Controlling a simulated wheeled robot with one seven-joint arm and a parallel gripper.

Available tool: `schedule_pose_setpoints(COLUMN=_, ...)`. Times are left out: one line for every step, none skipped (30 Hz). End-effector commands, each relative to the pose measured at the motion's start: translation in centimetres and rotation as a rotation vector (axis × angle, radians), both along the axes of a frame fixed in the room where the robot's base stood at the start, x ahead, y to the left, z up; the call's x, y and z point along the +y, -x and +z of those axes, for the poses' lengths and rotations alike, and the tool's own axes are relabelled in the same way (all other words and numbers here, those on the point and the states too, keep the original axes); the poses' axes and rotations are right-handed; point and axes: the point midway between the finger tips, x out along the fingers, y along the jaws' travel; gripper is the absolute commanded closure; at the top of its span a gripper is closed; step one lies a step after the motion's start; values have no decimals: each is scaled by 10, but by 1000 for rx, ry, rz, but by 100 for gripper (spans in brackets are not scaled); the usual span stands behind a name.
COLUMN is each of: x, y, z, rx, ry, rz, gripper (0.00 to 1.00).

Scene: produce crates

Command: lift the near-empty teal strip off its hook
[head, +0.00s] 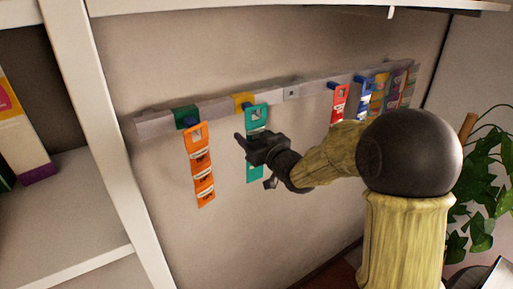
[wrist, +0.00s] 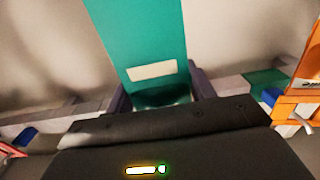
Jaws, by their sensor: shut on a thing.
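The teal strip (head: 256,116) hangs upright against the wall rail, its top with a square hole beside a blue hook (head: 247,106) on a yellow plate (head: 241,99). I cannot tell whether the hole is still around the hook. My gripper (head: 254,150) is at the strip's middle and hides part of it; the lower end shows below. In the wrist view my gripper (wrist: 160,95) is shut on the teal strip (wrist: 145,35), which passes between the two dark fingers. A pale label (wrist: 152,71) shows on the strip near the fingers.
An orange strip (head: 202,170) hangs to the left under a green plate (head: 186,116). A red strip (head: 339,101) and several others hang at the right. The grey rail (head: 215,108) runs along the wall. A white shelf upright (head: 90,110) stands left; a plant (head: 485,185) is right.

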Motion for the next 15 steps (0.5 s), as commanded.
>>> schedule_pose_setpoints(x=0, y=0, z=2, rx=-1, ry=-1, rz=0, gripper=66)
schedule_pose_setpoints(x=0, y=0, z=3, rx=-1, ry=0, rz=0, gripper=66)
schedule_pose_setpoints(x=0, y=0, z=4, rx=-1, ry=0, rz=0, gripper=66)
schedule_pose_setpoints(x=0, y=0, z=5, rx=-1, ry=0, rz=0, gripper=66)
schedule_pose_setpoints(x=0, y=0, z=6, rx=-2, ry=0, rz=0, gripper=66)
schedule_pose_setpoints(x=0, y=0, z=6, rx=-1, ry=0, rz=0, gripper=66)
schedule_pose_setpoints(x=0, y=0, z=7, rx=-2, ry=0, rz=0, gripper=66)
schedule_pose_setpoints(x=0, y=0, z=7, rx=-1, ry=0, rz=0, gripper=66)
schedule_pose_setpoints(x=0, y=0, z=7, rx=-1, ry=0, rz=0, gripper=66)
schedule_pose_setpoints(x=0, y=0, z=7, rx=-1, ry=0, rz=0, gripper=66)
schedule_pose_setpoints(x=0, y=0, z=7, rx=-1, ry=0, rz=0, gripper=66)
schedule_pose_setpoints(x=0, y=0, z=7, rx=-1, ry=0, rz=0, gripper=66)
schedule_pose_setpoints(x=0, y=0, z=7, rx=-1, ry=0, rz=0, gripper=66)
schedule_pose_setpoints(x=0, y=0, z=7, rx=-1, ry=0, rz=0, gripper=66)
schedule_pose_setpoints(x=0, y=0, z=7, rx=-1, ry=0, rz=0, gripper=66)
